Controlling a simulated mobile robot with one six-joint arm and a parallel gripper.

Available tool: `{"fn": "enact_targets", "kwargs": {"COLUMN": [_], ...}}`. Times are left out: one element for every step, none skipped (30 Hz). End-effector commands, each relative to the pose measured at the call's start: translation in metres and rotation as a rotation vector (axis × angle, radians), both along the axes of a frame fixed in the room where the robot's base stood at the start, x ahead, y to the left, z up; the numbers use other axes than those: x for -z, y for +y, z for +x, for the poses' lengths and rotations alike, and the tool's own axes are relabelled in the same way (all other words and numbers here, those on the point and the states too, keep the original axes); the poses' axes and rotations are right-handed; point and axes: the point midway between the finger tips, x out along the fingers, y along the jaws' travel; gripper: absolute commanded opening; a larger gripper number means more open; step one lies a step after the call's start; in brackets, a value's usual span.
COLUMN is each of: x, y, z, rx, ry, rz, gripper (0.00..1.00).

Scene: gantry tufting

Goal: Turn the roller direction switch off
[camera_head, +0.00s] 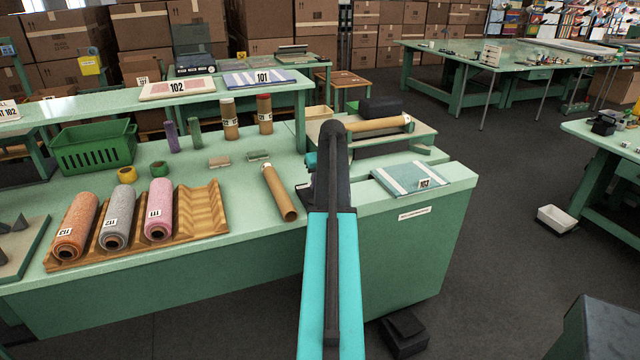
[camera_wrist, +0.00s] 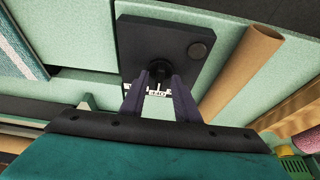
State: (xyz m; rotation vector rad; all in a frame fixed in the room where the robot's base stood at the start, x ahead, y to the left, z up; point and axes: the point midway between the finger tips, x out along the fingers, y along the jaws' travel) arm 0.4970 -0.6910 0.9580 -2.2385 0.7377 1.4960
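In the wrist view a dark box (camera_wrist: 150,45) with a round button (camera_wrist: 197,49) sits on the pale green bench. A small black knob (camera_wrist: 159,68), which looks like the switch, stands on its near edge, with a small white label (camera_wrist: 158,92) by it; the label's text is not readable. My gripper (camera_wrist: 160,84) has its two fingers apart, one on each side of the knob and label. I cannot tell whether they touch the knob. In the head view my arm hides the box and knob.
A cardboard tube (camera_head: 279,192) lies left of my arm, also in the wrist view (camera_wrist: 242,72). A striped mat (camera_head: 410,178) lies to the right. A roller holder (camera_head: 195,215) with several rolls and a green basket (camera_head: 92,148) are further left. Another tube (camera_head: 378,124) lies behind.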

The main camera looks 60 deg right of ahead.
Motion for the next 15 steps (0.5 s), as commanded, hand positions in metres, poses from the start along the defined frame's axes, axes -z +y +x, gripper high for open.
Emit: {"fn": "enact_targets", "kwargs": {"x": [-0.001, -0.001, -0.002, -0.003, -0.004, -0.006, -0.008, -0.009, -0.012, -0.015, -0.018, -0.022, -0.026, -0.029, -0.034], "y": [0.0, 0.0, 0.0, 0.0, 0.001, 0.001, 0.002, 0.002, 0.003, 0.004, 0.004, 0.005, 0.006, 0.007, 0.008], "z": [0.0, 0.0, -0.001, -0.001, -0.001, -0.002, -0.003, -0.003, -0.004, -0.005, -0.006, -0.007, -0.009, -0.01, -0.011], "rx": [0.0, 0.0, 0.0, 0.0, 0.0, 0.0, 0.0, 0.0, 0.0, 0.0, 0.0, 0.0, 0.0, 0.0, 0.0], "ry": [0.0, 0.0, -0.001, -0.001, 0.0, 0.0, -0.001, -0.001, -0.001, -0.001, -0.001, -0.001, -0.001, -0.001, -0.001], "rz": [0.0, 0.0, -0.001, -0.001, -0.001, -0.001, -0.001, -0.001, -0.001, -0.001, -0.002, -0.002, -0.002, -0.002, -0.001], "gripper": [0.29, 0.29, 0.29, 0.29, 0.29, 0.29, 0.29, 0.29, 0.29, 0.29, 0.29, 0.29, 0.29, 0.29, 0.29]}}
